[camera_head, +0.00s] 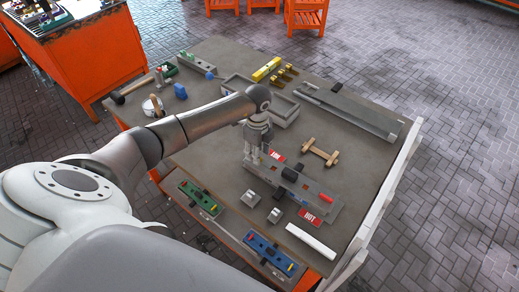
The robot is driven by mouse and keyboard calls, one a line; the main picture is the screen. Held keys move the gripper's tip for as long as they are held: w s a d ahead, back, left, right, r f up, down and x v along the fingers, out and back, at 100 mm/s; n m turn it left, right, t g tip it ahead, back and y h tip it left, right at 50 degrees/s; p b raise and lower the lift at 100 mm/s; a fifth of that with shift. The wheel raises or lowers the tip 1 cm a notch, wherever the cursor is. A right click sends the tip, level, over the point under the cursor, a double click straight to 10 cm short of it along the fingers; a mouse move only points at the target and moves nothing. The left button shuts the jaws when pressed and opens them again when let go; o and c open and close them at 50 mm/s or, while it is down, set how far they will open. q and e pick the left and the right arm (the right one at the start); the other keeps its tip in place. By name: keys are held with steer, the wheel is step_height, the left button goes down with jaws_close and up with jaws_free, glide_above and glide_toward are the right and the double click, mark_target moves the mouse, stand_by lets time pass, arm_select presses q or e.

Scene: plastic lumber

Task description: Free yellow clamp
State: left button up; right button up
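No part is plainly a yellow clamp at this size. Yellow shows on a yellow block (266,68) at the back of the table, on small brass-yellow parts (285,75) beside it, and at the right end of a blue fixture (268,252) at the front edge. A grey plate fixture (312,207) with a black knob and a red part (326,198) lies mid-table. My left gripper (254,160) points down over the left end of this plate and hides part of it. Its finger gap and any contact are too small to tell. My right gripper is not in view.
A green fixture (199,198) lies at the front left. Two small metal blocks (251,198) stand before the plate. A wooden piece (320,151), a grey tray (287,107) and long grey rails (350,108) lie behind. Red signs (308,217) mark the table, whose right side has bare room.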

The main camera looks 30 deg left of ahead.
arm_select(q)
step_height(320, 180, up, 6)
steer(key=p, duration=0.4)
steer(key=shift+f, duration=0.1)
